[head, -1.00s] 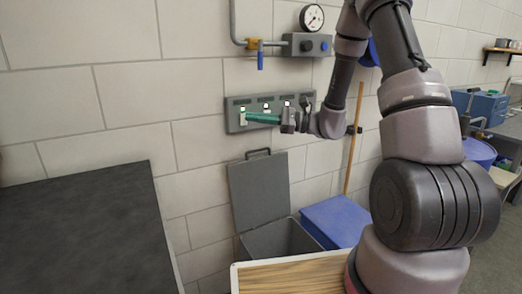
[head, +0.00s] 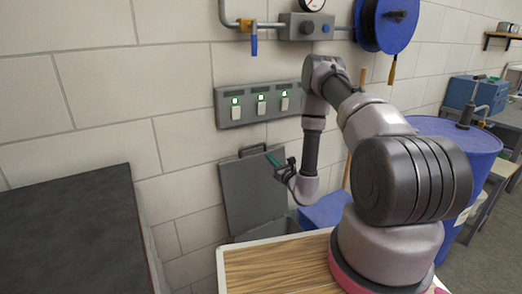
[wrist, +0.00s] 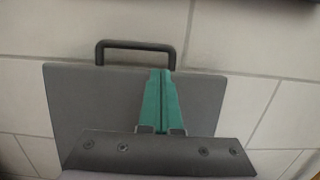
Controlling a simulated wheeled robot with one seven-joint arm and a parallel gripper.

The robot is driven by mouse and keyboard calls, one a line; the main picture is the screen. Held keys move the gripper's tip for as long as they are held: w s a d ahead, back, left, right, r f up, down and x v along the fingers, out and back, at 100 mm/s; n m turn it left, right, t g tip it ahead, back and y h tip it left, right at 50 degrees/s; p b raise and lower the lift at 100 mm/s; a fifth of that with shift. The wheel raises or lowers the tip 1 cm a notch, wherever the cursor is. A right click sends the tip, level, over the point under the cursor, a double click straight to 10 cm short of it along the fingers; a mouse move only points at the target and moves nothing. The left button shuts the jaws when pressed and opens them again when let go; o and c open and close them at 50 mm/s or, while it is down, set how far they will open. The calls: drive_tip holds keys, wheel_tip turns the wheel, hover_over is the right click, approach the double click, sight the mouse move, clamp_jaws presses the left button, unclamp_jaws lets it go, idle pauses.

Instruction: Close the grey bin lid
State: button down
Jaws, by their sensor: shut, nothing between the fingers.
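The grey bin lid (head: 245,200) stands open and upright near the wall, with a dark handle (head: 253,149) on its top edge. The grey bin (head: 272,228) is below it, largely hidden behind the wooden-topped surface. In the wrist view the lid (wrist: 90,105) fills the middle and its handle (wrist: 135,44) shows above. My gripper (head: 271,159) has teal fingers, which are shut and empty. It is in front of the lid's upper part, just below the handle. In the wrist view the fingertips (wrist: 160,74) overlap the lid's top edge. I cannot tell whether they touch it.
A grey panel with three switches (head: 247,116) is on the wall above the lid. A blue box (head: 322,211) stands right of the bin. A wooden-topped surface (head: 255,268) is in front. A dark worktop (head: 70,230) is at left, and a blue drum (head: 455,140) at right.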

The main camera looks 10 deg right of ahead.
sight(262, 152)
drive_tip(key=x, duration=0.7)
drive_tip(key=shift+w+r, duration=0.1)
drive_tip(key=shift+w, duration=0.05)
